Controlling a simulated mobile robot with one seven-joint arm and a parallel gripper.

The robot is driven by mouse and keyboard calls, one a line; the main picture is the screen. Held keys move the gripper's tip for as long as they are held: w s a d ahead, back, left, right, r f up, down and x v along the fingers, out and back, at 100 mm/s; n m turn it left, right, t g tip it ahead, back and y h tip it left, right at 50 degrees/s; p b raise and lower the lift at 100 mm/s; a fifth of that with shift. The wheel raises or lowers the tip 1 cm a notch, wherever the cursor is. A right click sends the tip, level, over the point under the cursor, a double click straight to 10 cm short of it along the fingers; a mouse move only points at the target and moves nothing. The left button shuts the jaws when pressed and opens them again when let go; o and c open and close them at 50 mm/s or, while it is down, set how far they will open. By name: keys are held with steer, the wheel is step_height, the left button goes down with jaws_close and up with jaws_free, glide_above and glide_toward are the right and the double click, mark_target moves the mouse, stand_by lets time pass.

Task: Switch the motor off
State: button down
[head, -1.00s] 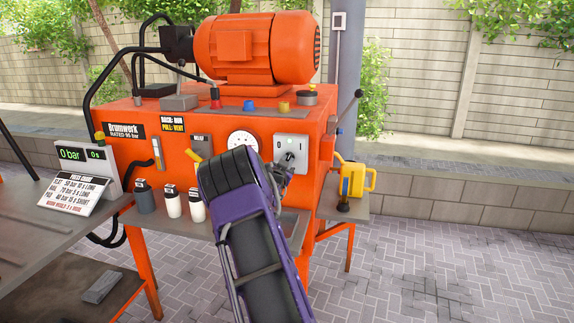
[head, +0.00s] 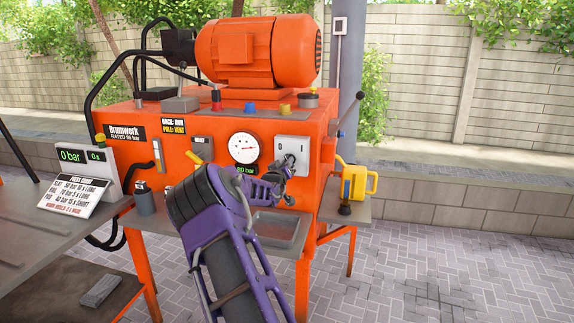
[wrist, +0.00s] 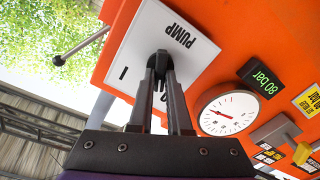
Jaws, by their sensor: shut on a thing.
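The orange motor (head: 258,50) sits on top of the orange power unit. The white switch plate (head: 293,143), marked 0 and I, is on the front panel at right. In the wrist view the plate (wrist: 140,45) reads PUMP and appears upside down. My gripper (head: 288,165) reaches the plate from the lower left. In the wrist view its two fingers (wrist: 158,72) are shut on the dark switch knob (wrist: 157,60). The fingers hide much of the knob and part of the lettering, so I cannot tell which mark it points to.
A pressure gauge (head: 243,148) with a green 80 bar display (head: 246,169) is left of the switch. A yellow jug (head: 357,180) stands at right. A grey tray (head: 280,228) juts out below. The left-hand display (head: 82,155) shows 0 bar.

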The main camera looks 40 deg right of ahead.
steer(key=shift+n, duration=0.7)
steer(key=c, duration=0.9)
jaws_free()
steer(key=shift+o, duration=0.2)
steer(key=v, duration=1.7)
steer(key=shift+s, duration=0.25)
steer(key=shift+a, duration=0.1)
